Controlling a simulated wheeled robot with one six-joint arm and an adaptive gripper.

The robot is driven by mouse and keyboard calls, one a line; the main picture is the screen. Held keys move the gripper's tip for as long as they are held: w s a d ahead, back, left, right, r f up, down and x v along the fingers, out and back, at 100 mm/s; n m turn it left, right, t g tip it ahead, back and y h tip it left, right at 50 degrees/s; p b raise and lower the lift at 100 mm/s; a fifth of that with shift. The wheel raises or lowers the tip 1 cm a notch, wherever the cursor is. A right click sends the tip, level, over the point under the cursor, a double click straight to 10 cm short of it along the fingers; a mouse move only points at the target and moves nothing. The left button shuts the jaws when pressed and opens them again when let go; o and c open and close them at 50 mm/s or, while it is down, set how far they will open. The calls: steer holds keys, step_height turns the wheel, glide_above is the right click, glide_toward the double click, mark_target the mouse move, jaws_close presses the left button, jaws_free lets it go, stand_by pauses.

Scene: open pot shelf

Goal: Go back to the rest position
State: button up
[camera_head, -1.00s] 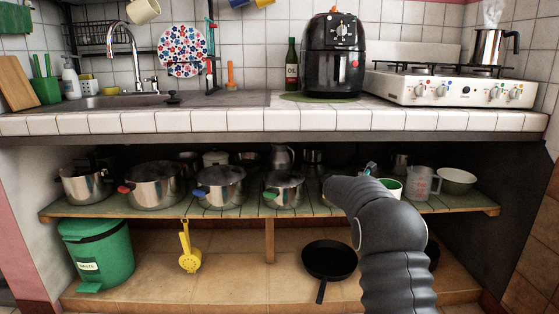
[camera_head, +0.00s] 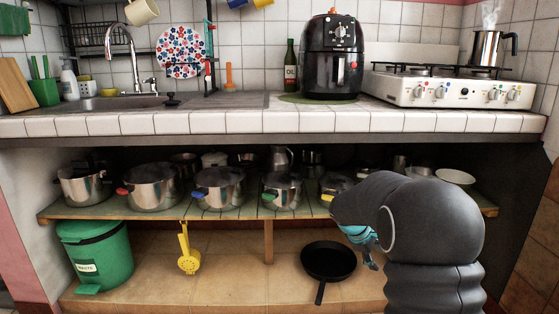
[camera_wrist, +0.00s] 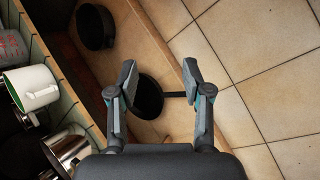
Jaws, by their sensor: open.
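My gripper (camera_wrist: 158,80) is open and empty in the wrist view, its two fingers spread apart above the tiled floor. In the head view my gripper (camera_head: 368,255) shows only in part below the shelf board, beside the black frying pan (camera_head: 328,262), and my arm hides the rest. In the wrist view the frying pan (camera_wrist: 147,97) lies on the floor tiles beyond and between the fingers, not touched by them as far as I can tell.
Several steel pots, one a pot with blue handles (camera_head: 219,188), stand on the open shelf (camera_head: 235,212). A white mug (camera_wrist: 33,88) and a second dark pan (camera_wrist: 95,27) show in the wrist view. A green bin (camera_head: 95,252) stands at lower left. Floor room is clear at the right (camera_wrist: 270,60).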

steer(key=s+a+r+m+t+y+p, duration=0.1)
steer(key=s+a+r+m+y, duration=0.1)
steer(key=s, duration=1)
steer(key=s+a+r+m+t+y+p, duration=0.1)
steer(key=s+a+r+m, duration=0.3)
steer(key=s, duration=0.8)
steer(key=s+a+r+m+t+y+p, duration=0.1)
steer(key=s+a+r+m+y+p, duration=0.1)
steer(key=s+r, duration=0.6)
steer(key=s+a+m+y, duration=0.1)
steer(key=s+a+m, duration=0.1)
steer(key=s+a, duration=0.1)
steer(key=shift+s+a+r, duration=0.35)
steer(key=shift+s+a, duration=0.05)
steer(key=shift+s, duration=0.2)
